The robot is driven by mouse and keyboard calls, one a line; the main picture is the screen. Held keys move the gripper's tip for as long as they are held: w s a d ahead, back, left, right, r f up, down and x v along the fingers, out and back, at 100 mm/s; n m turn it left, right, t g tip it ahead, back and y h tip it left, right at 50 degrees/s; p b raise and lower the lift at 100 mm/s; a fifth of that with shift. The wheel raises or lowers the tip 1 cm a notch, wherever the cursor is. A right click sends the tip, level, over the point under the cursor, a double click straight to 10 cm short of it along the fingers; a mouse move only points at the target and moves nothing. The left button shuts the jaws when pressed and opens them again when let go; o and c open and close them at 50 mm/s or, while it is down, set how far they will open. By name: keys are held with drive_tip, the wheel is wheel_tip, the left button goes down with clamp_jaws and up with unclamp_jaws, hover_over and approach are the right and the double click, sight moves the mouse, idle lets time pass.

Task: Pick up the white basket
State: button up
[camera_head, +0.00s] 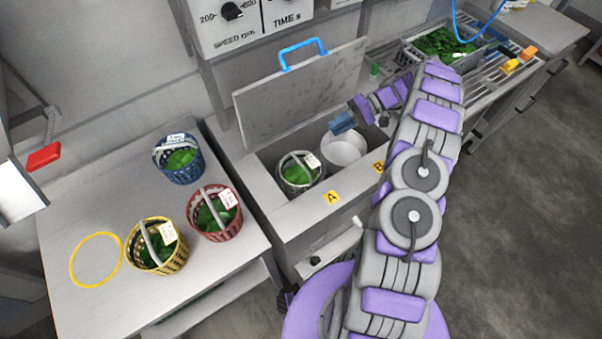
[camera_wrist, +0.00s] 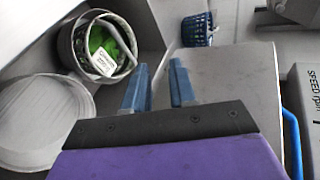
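The white basket (camera_head: 292,183), greyish with an upright handle, a white tag and green leaves inside, stands in the sink-like well near the label A. In the wrist view the basket (camera_wrist: 66,45) is at the upper left, its tag facing up. My gripper (camera_head: 342,123) has blue fingers and is above the well, to the upper right of the basket in the head view. In the wrist view the gripper (camera_wrist: 158,68) is open, with nothing between its fingers, and apart from the basket.
A round white tub (camera_head: 346,150) stands beside the basket near label B. The grey lid (camera_head: 300,95) with a blue handle is raised behind the well. Blue (camera_head: 180,175), red (camera_head: 225,235) and yellow (camera_head: 172,268) baskets stand on the left table, beside a yellow ring (camera_head: 75,274).

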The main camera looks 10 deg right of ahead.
sight(317, 162)
drive_tip(key=d+f+t+y, duration=0.2)
drive_tip(key=d+f, duration=0.4)
drive_tip(key=f, duration=0.3)
drive_tip(key=x, duration=0.4)
drive_tip(key=b+x, duration=0.1)
drive_tip(key=x, duration=0.3)
drive_tip(key=b+x, duration=0.1)
drive_tip(key=x, duration=0.3)
drive_tip(key=shift+a+f, duration=0.25)
drive_tip(key=shift+f, duration=0.2)
drive_tip(key=x, duration=0.1)
drive_tip(key=b+x, duration=0.1)
drive_tip(key=x, duration=0.3)
drive_tip(key=shift+s+f+b, duration=0.2)
drive_tip(key=shift+s+b, duration=0.2)
drive_tip(key=shift+c, duration=0.2)
clamp_jaws()
drive_tip(key=shift+f, duration=0.1)
